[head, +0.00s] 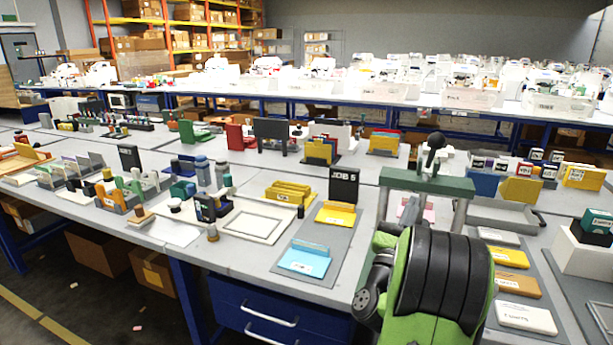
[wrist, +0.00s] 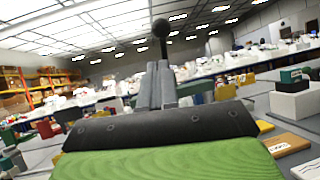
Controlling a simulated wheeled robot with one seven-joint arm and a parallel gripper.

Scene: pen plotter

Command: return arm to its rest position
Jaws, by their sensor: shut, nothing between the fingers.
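My arm (head: 430,280), green with black ribbed bands, rises at the front right in the head view and covers part of the bench. In the wrist view, my gripper (wrist: 156,86) shows as grey fingers close together, shut and empty, beyond a black edge and a green surface. In the head view I cannot make out the fingers. A black ball knob on a stalk (wrist: 160,28) stands behind the fingers in the wrist view. A dark knob (head: 435,141) also shows above a green crossbar (head: 425,181) on grey posts in the head view.
A mat with a blue tray (head: 304,260) and a yellow tray (head: 336,214) lies left of my arm, by a black JOB 5 sign (head: 343,185). A white box (head: 583,250) stands at the far right.

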